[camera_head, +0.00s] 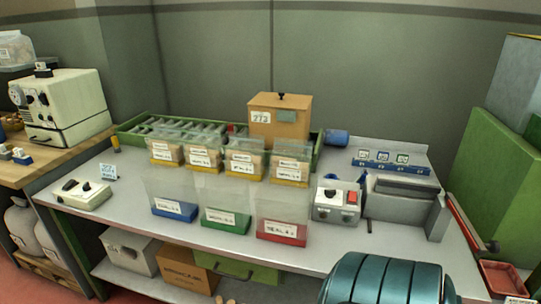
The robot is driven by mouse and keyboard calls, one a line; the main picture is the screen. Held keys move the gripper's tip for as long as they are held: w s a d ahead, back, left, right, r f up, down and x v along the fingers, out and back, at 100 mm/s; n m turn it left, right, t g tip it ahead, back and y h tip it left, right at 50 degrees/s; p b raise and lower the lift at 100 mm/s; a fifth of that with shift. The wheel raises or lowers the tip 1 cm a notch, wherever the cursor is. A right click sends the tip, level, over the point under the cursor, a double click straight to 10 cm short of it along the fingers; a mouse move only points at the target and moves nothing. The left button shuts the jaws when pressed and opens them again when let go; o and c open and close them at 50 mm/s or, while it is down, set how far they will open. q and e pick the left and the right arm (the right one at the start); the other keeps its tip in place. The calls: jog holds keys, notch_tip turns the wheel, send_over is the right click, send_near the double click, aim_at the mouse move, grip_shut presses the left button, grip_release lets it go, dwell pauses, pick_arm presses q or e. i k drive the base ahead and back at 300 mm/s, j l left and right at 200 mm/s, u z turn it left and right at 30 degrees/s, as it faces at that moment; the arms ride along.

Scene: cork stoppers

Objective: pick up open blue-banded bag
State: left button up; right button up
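The blue-banded bag (172,208) stands upright near the front of the grey table (130,212), at the left end of the front row. It is clear, with a blue band and white label at its bottom. It looks empty, and its top appears open, though the rim is faint. A green-banded bag (226,222) and a red-banded bag (281,234) stand to its right in the same row. Neither of my grippers is in view, and nothing is touching the blue-banded bag.
Several yellow-banded bags (203,160) stand filled behind. A green tray (128,138) and a brown box (281,118) are at the back. A switch box (325,207) and grey machine (396,207) stand right, a small device (84,196) left. Table around the blue bag's left is clear.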

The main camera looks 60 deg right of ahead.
aim_at(170, 194)
jog(key=l+z, duration=0.15)
jog(key=z, duration=1.35)
